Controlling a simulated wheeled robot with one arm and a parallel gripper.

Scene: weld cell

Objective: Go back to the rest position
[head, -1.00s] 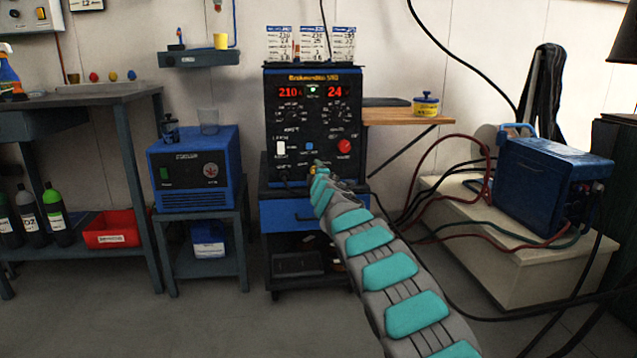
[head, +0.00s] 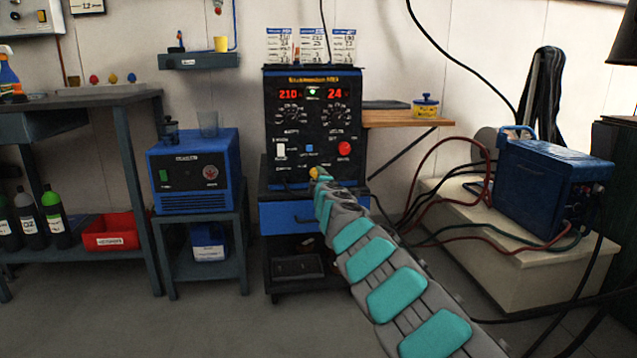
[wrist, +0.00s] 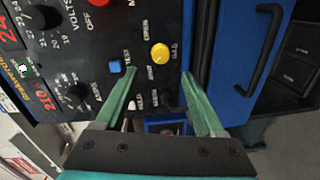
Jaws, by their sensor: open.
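My gripper (wrist: 160,95) shows in the wrist view with its two green fingers apart and nothing between them. It faces the lower part of the welding machine's black front panel, near a yellow knob (wrist: 160,53) and a blue button (wrist: 115,66). I cannot tell the exact gap to the panel. In the head view my arm reaches from the lower right toward the welding machine (head: 313,130). Its far end is at the panel's lower edge, and the fingers are too small to make out there. The machine's displays read 210 and 24.
The machine stands on a cart with a blue drawer (head: 290,216). A blue unit (head: 195,172) on a stand is at left. A wooden shelf (head: 400,117) juts out at right. A blue case (head: 550,185) with cables sits on a pale block (head: 510,260). Floor at the front left is clear.

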